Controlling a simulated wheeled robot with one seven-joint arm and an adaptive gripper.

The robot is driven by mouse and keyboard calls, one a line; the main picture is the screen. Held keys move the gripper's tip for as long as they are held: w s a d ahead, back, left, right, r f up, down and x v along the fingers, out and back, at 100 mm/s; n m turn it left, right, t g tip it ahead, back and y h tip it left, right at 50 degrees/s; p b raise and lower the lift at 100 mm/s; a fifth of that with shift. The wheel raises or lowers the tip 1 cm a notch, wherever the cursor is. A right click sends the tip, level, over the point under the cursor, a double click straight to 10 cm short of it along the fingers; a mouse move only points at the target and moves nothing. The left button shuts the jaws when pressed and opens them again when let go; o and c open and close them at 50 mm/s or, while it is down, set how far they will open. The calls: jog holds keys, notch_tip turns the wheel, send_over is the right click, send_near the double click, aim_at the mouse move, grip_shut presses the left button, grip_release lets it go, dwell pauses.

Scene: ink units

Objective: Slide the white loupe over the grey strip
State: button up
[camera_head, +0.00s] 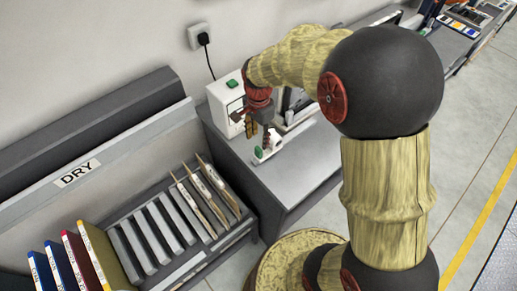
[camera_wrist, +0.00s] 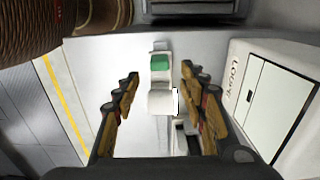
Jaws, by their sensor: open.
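The white loupe (camera_wrist: 160,101) with a green part lies on the grey bench top, and it also shows in the head view (camera_head: 271,149). My gripper (camera_wrist: 158,82) is open above it, with one finger on each side of the loupe in the wrist view. I see no finger touching it. In the head view, my gripper (camera_head: 259,134) points down beside the loupe and partly covers that area. A narrow grey and dark piece (camera_wrist: 181,143) shows below the loupe in the wrist view. I cannot tell whether this is the grey strip.
A white cabinet (camera_wrist: 270,92) with lettering stands close on the right in the wrist view. A dark-framed device (camera_wrist: 192,8) is at the top edge. In the head view, a DRY rack (camera_head: 165,225) with several boards stands left of the bench (camera_head: 290,185), whose front is clear.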

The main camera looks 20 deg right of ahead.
aim_at(258, 148)
notch_tip(258, 148, down, 8)
jog(key=shift+r+b, duration=0.15)
jog(key=shift+b, duration=0.45)
jog(key=c, duration=0.3)
jog(key=c, duration=0.7)
grip_shut()
